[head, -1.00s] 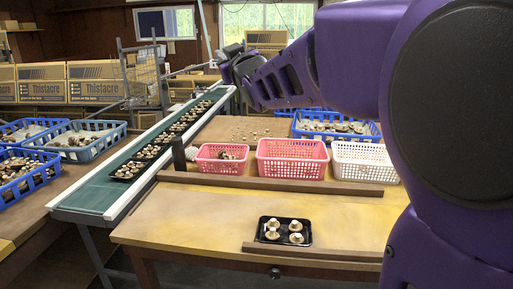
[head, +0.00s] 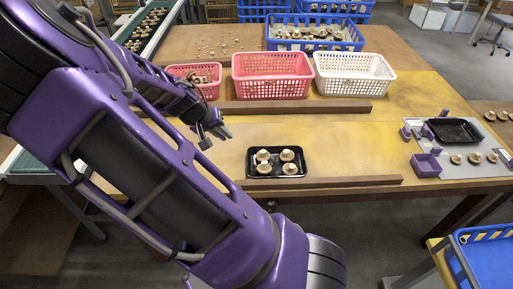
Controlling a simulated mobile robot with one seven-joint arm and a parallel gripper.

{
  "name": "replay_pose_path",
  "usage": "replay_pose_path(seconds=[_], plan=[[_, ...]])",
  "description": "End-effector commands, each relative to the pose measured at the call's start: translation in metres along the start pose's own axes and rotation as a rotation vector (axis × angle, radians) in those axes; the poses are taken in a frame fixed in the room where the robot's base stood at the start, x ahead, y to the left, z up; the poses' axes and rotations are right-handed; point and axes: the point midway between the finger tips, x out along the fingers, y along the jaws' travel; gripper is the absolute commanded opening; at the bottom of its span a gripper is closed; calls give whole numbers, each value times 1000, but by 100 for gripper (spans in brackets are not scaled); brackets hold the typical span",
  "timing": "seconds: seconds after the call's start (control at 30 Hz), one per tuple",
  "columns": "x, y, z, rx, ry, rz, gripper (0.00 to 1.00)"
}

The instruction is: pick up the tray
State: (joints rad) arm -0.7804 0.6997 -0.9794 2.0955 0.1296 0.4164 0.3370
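A small black tray (head: 276,173) rests on the yellow-brown table near its front edge, against a low wooden strip. It holds several pale mushrooms (head: 276,161). My gripper (head: 215,136) is above the table, up and to the left of this tray and apart from it. Its fingers look spread with nothing between them, though they are small in the view. A second black tray (head: 454,131) sits on a grey mat at the right and looks empty.
Two pink baskets (head: 271,90) and a white basket (head: 354,88) stand behind a wooden rail (head: 290,107). Mushrooms and purple fixtures (head: 425,167) lie on the grey mat (head: 462,165). Blue crates (head: 314,46) are at the back. The table between the tray and the mat is clear.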

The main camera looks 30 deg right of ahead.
Motion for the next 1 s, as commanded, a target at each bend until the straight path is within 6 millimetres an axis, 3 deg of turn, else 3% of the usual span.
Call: replay_pose_path(seconds=[0.17, 0.53, 0.87, 1.0], plan=[[26, 3, 6, 10, -18, 11, 11], [104, 3, 6, 8, -14, 8, 11], [131, 2, 8, 6, -12, 6, 11], [152, 1, 15, 6, -14, 8, 11]])
